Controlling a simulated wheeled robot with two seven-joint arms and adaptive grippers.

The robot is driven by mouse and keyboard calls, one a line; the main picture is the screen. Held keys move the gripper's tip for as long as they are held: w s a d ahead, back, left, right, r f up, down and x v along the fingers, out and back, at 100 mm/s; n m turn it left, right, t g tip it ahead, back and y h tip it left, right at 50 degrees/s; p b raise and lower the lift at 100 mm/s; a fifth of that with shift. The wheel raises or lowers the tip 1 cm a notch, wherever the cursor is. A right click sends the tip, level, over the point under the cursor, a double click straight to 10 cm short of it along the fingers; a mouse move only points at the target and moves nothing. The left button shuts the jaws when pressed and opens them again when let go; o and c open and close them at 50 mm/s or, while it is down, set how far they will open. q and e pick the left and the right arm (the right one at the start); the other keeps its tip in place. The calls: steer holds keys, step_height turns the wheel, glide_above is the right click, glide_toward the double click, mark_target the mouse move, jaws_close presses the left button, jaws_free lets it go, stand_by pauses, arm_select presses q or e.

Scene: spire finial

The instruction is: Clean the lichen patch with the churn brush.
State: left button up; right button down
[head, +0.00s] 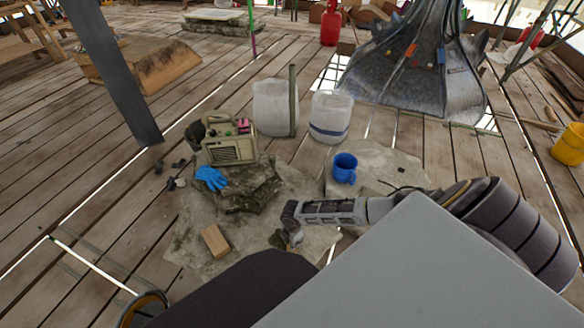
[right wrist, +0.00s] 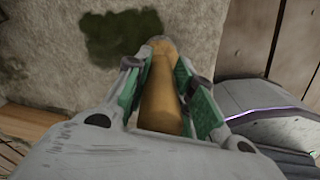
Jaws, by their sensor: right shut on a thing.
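The churn brush shows in the right wrist view as a tan wooden shaft (right wrist: 162,95) between the green-padded fingers of my right gripper (right wrist: 160,82). My right gripper is shut on it. The bristles cannot be made out. The lichen patch (right wrist: 118,36) is a dark green blotch on the pale stone slab, just beyond and left of the brush's far end in that view. In the head view my right gripper (head: 291,220) hangs over the slab, and the dark patch (head: 276,240) shows partly beside it. Contact between brush and patch cannot be told. My left gripper is not in view.
The metal spire piece (head: 415,70) is farther back. Plank floor at left is mostly clear.

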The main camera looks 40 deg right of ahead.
steer(key=shift+w, duration=0.25)
steer(key=shift+w+a+b, duration=0.25)
steer(key=shift+w+b, duration=0.05)
steer(key=shift+w, duration=0.45)
steer(key=shift+w+a, duration=0.25)
steer(key=shift+w, duration=0.45)
steer(key=shift+w+a+f+b, duration=0.15)
steer(key=shift+w+b, duration=0.2)
steer(key=shift+w, duration=0.2)
steer(key=shift+w+a+r+b, duration=0.1)
steer(key=shift+w+a+b, duration=0.05)
steer(key=shift+w+b, duration=0.3)
steer(key=shift+w+f, duration=0.1)
steer(key=shift+w, duration=0.1)
stand_by(0.4)
steer(key=shift+w+a, duration=0.1)
steer(key=shift+w, duration=0.1)
steer(key=shift+w+a+b, duration=0.2)
steer(key=shift+w+b, duration=0.05)
steer(key=shift+w, duration=0.4)
steer(key=shift+w+a+b, duration=0.15)
steer(key=shift+w+b, duration=0.05)
steer(key=shift+w, duration=0.45)
steer(key=shift+w, duration=0.2)
